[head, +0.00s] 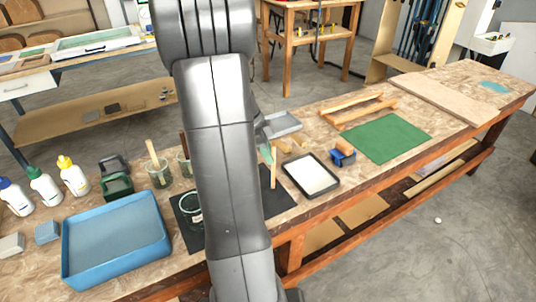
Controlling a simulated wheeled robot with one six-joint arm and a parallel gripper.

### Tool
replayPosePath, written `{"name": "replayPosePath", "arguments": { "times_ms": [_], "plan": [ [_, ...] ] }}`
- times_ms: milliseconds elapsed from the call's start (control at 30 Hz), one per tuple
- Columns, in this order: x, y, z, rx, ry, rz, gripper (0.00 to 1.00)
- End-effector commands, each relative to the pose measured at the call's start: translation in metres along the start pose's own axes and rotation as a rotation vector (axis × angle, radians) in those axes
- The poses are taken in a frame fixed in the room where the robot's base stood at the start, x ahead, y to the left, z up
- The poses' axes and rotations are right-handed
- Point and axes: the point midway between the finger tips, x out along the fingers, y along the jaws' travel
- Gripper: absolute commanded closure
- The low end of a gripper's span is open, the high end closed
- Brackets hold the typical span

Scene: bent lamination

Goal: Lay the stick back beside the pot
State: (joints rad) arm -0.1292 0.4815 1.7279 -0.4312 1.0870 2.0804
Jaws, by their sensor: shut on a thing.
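My gripper (267,152) shows only in part, just right of my arm, which hides the rest of it. It is shut on the stick (273,176), a thin wooden piece that hangs nearly upright over the black mat (281,204). I cannot tell whether the stick's lower end touches the mat. The pot (191,213), dark green and round, stands on the left part of the mat, partly behind my arm. The stick is to the right of the pot, with my arm between them in the picture.
A white-filled black tray (311,176) and a blue-based roller (342,155) stand right of the mat. A blue tray (116,240), bottles (73,176) and a jar with a brush (159,174) are left. A green mat (388,138) lies clear farther right.

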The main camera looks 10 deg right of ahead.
Motion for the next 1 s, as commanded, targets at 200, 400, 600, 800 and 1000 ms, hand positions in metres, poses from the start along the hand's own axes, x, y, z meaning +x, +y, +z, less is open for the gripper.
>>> {"name": "replayPosePath", "arguments": {
  "times_ms": [200,400,600,800,1000],
  "plan": [
    [0.0062,-0.0002,0.0025,0.000,0.000,-0.002,1.00],
    [0.0089,-0.0001,0.0037,0.000,0.000,-0.001,1.00],
    [0.0084,-0.0001,0.0035,0.000,0.000,-0.001,0.61],
    [0.0084,-0.0001,0.0035,0.000,0.000,-0.001,0.61],
    [0.0008,-0.0006,0.0022,0.000,0.000,-0.003,0.61]
  ]
}}
